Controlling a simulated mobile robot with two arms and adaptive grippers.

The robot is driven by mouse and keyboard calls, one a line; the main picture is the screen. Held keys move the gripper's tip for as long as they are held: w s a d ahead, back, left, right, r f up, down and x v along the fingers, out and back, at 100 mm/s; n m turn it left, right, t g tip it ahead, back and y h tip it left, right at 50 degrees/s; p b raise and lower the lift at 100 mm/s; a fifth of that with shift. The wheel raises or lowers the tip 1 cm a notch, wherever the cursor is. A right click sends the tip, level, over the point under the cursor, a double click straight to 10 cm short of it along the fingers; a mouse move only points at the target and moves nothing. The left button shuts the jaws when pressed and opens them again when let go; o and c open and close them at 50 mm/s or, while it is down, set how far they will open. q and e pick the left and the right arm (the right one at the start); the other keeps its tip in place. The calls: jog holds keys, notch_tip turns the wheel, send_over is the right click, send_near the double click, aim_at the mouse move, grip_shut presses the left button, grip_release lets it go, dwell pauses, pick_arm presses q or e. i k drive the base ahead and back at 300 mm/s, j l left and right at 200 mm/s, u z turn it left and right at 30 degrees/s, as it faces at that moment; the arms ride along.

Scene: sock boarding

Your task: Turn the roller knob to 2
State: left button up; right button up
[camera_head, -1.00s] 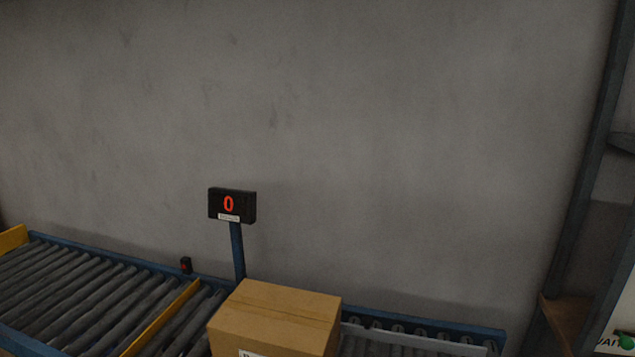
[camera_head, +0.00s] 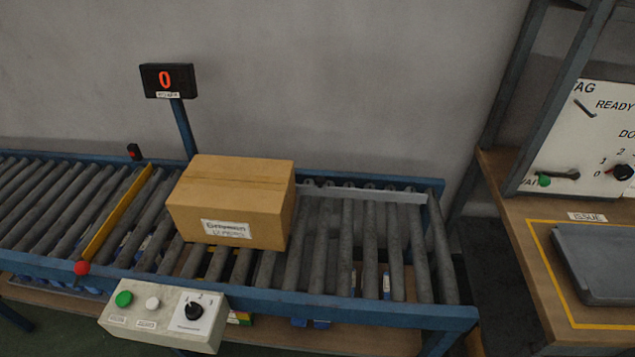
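The roller knob (camera_head: 194,310) is a black knob on a white dial plate, at the right end of a pale control box (camera_head: 160,316) on the conveyor's front rail. Small marks ring the dial; its exact setting is too small to read. A green button (camera_head: 124,298) and a white button (camera_head: 152,303) sit left of the knob. Neither of my grippers is in view.
A cardboard box (camera_head: 232,200) with a white label rests on the roller conveyor (camera_head: 330,245). A yellow bar (camera_head: 118,213) crosses the rollers to its left. At right stands a wooden bench (camera_head: 515,222) with a grey tray (camera_head: 598,262) and a white panel (camera_head: 590,130) with another black knob.

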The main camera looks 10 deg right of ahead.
aim_at(193, 312)
jog(key=u, duration=1.05)
